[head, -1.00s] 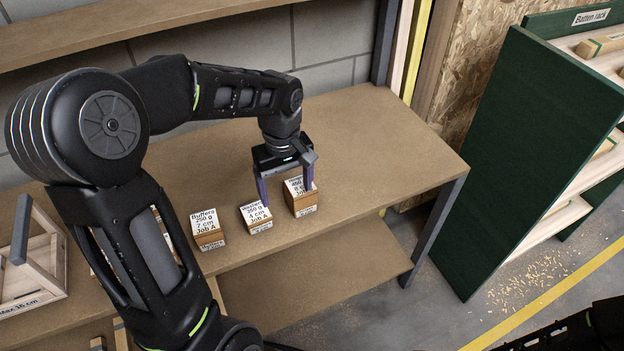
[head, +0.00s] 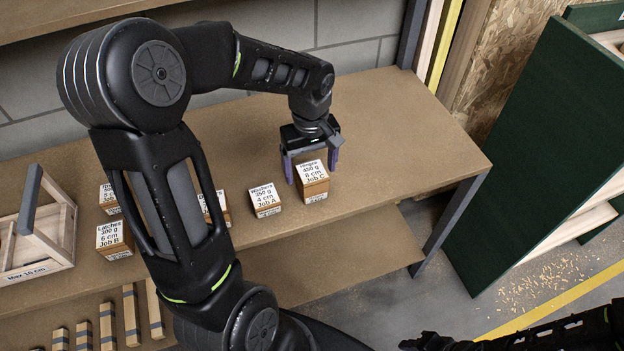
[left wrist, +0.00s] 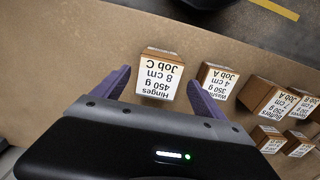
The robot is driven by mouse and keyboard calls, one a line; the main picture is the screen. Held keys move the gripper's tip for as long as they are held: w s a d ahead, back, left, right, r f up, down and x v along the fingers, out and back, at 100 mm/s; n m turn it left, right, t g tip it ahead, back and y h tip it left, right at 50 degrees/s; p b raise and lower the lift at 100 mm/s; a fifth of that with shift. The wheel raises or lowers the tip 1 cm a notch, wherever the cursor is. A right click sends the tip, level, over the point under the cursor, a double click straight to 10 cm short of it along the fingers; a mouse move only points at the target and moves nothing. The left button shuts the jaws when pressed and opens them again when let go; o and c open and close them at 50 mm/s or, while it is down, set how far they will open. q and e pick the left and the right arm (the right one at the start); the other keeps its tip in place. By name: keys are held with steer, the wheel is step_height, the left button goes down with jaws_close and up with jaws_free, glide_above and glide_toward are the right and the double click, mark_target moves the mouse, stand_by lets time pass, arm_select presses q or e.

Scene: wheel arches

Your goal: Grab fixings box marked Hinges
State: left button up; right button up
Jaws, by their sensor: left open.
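The fixings box marked Hinges (head: 313,178) is a small wooden box with a white label reading 450 g, 8 cm, Job C. It stands upright on the bench, rightmost in the row. My left gripper (head: 311,171) is open above and around it, one purple finger on each side. In the left wrist view the Hinges box (left wrist: 158,78) lies between the spread fingertips (left wrist: 157,80), with gaps visible on both sides. My right gripper (head: 430,341) is partly seen, dark, at the bottom edge; its jaws are unclear.
The Washers box (head: 265,199) stands close left of the Hinges box. The Latches box (head: 114,240) and others stand further left, partly behind my arm. The bench (head: 410,140) is clear to the right.

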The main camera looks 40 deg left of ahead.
arm_select(q)
steer(key=shift+w+d+f+p, duration=0.1)
steer(key=shift+f+p, duration=0.4)
steer(key=shift+f, duration=2.15)
jaws_close()
